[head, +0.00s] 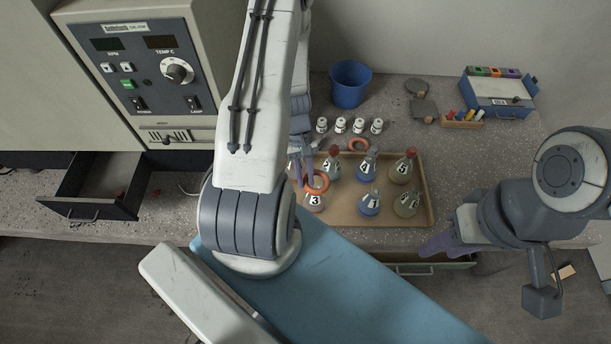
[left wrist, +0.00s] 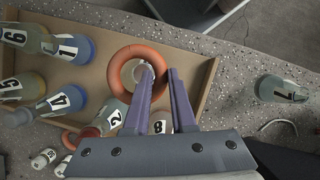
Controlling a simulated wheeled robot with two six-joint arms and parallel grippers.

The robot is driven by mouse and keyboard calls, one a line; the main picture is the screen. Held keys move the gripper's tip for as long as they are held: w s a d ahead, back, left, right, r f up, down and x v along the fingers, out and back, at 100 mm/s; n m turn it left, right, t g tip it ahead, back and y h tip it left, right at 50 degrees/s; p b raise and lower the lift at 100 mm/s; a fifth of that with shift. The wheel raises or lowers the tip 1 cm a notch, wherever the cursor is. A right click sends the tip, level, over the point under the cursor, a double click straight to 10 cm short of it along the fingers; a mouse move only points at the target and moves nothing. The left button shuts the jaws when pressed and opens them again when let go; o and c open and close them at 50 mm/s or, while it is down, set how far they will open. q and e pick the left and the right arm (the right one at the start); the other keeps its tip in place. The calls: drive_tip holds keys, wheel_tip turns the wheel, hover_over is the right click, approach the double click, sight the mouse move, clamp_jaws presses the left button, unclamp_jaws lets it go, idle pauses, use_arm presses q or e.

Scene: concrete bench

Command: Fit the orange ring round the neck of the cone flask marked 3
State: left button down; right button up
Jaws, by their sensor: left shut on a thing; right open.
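My left gripper (head: 306,178) is shut on an orange ring (head: 317,181) near the tray's left front corner. In the left wrist view the ring (left wrist: 117,73) hangs at the fingertips (left wrist: 160,78), with one finger passing into its opening. The cone flask marked 3 (head: 314,202) stands on the tray just below the ring in the head view. A pale shape shows through the ring in the wrist view. I cannot tell whether the neck is inside the ring or only behind it. My right gripper (head: 440,243) is open and empty, in front of the tray's right side.
Several other marked flasks stand on the brown tray (head: 432,205); flask 2 (head: 331,164) is close behind. A second orange ring (head: 358,145) lies at the tray's back. Small white jars (head: 340,125) and a blue bin (head: 350,84) are behind. An open drawer (head: 95,190) is left.

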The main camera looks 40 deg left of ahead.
use_arm(q)
drive_tip(key=shift+f+b, duration=0.45)
drive_tip(key=shift+f, duration=0.05)
idle(0.4)
drive_tip(key=c, duration=0.7)
unclamp_jaws()
drive_tip(key=shift+o, duration=0.2)
drive_tip(key=o, duration=0.5)
drive_tip(key=shift+r, duration=0.1)
drive_tip(key=shift+r+p, duration=1.3)
drive_tip(key=shift+r, duration=0.1)
